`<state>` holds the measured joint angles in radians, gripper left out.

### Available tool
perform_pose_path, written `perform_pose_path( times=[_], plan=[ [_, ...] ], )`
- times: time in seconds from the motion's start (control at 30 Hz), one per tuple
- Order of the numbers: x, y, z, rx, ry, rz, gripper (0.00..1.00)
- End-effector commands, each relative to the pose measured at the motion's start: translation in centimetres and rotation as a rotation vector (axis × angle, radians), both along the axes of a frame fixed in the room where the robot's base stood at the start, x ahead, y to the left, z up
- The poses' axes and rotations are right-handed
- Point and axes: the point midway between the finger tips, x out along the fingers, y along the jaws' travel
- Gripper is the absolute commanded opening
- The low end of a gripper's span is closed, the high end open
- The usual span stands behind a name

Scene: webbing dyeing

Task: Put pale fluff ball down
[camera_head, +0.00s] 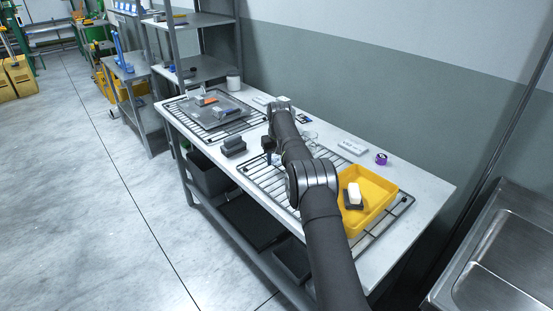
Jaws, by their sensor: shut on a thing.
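My arm reaches up over the middle of the white table, and my gripper (269,149) points down above the table, just left of the forearm. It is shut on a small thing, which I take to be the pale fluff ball. The ball is too small and too covered by the fingers and arm to make out its shape. I cannot tell whether it touches the surface below.
A yellow tray (379,184) on the right wire rack (400,208) holds a white and a dark block. A grey tray (190,114) with small items lies on the left rack. Dark grey blocks (233,146) stand between the racks. A purple roll (381,159) is at the back.

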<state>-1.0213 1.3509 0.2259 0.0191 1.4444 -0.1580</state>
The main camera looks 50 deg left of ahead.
Motion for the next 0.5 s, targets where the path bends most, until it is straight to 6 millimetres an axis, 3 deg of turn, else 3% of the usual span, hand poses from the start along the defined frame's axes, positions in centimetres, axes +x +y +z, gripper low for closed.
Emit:
perform_pose_path(
  times=[0.17,0.2,0.3,0.5],
  plan=[
    [0.0,-0.03,-0.37,-0.001,0.0,0.0,0.18],
    [0.01,-0.01,-0.33,-0.001,0.0,0.0,0.48],
    [0.0,-0.01,-0.31,-0.001,0.0,0.0,0.64],
    [0.0,-0.02,-0.3,-0.001,0.0,0.0,0.64]
  ],
)
